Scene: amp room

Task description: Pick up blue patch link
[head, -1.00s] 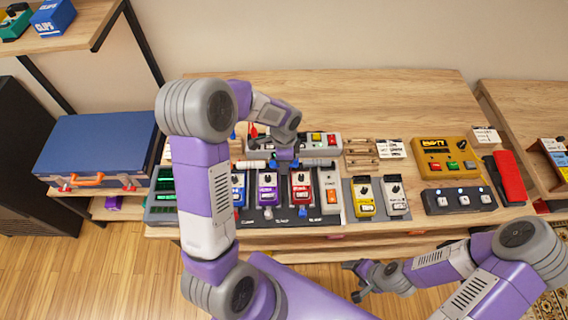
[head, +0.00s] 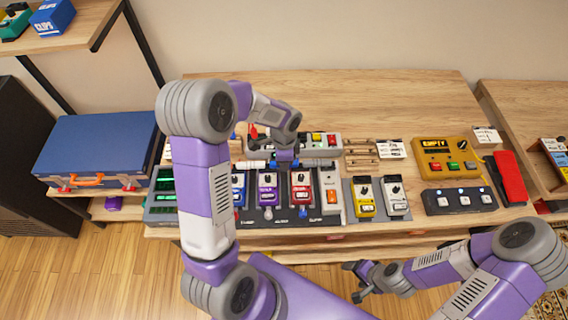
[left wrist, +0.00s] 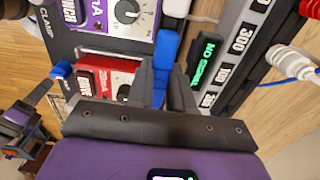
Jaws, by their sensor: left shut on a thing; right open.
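The blue patch link (left wrist: 163,58) sits between the two dark fingers of my left gripper (left wrist: 167,85) in the left wrist view, with a white part at its far end. The gripper is shut on it, over the row of pedals. In the head view my left gripper (head: 286,161) points down above the pedalboard, and the link's blue is hard to separate from the gripper there. My right gripper (head: 353,282) is open and empty, in front of the table and low over the floor side.
Purple (head: 268,187) and red (head: 302,187) pedals stand under my left gripper. A labelled unit with a green display (left wrist: 207,58) lies close beside its fingers. A yellow box (head: 443,157) and a footswitch (head: 459,200) stand right. The table's back is clear.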

